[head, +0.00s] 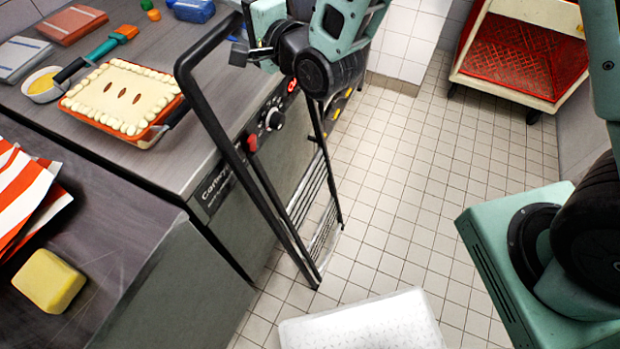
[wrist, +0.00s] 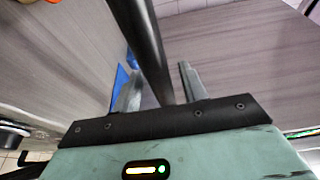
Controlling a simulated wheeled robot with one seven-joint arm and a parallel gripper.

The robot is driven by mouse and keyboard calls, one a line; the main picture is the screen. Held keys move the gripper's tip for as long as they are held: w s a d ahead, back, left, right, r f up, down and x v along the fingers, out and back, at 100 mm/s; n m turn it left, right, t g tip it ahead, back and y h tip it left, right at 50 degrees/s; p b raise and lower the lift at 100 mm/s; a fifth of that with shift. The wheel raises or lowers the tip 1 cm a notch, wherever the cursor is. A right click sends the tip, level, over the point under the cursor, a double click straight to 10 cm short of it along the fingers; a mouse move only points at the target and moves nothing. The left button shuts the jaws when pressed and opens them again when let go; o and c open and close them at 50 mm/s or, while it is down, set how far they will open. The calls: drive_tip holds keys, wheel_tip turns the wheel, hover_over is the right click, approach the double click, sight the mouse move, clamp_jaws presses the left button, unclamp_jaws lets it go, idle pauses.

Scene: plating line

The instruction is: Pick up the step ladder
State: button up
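The step ladder (head: 209,118) is a black tubular frame with a tall loop handle and pale slatted treads low down. It stands tilted in the head view, beside the counter front, its lower end over the tiled floor. My gripper (head: 240,48) is at the handle's upper right end. In the wrist view, the black tube (wrist: 143,42) runs between the two grey fingers of my gripper (wrist: 160,88), with narrow gaps visible on both sides. The fingers are apart and do not look closed on the tube. My arm hides part of the ladder's top.
The steel counter (head: 112,165) runs along the left, holding a pie dish (head: 150,138), a sauce bowl (head: 42,96) and a yellow sponge (head: 48,281). A white textured box (head: 362,325) is at the bottom. A red-lined cart (head: 522,58) stands back right. Tiled floor between is clear.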

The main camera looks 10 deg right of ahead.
clamp_jaws()
drive_tip(key=shift+r, duration=0.2)
drive_tip(key=shift+r, duration=0.15)
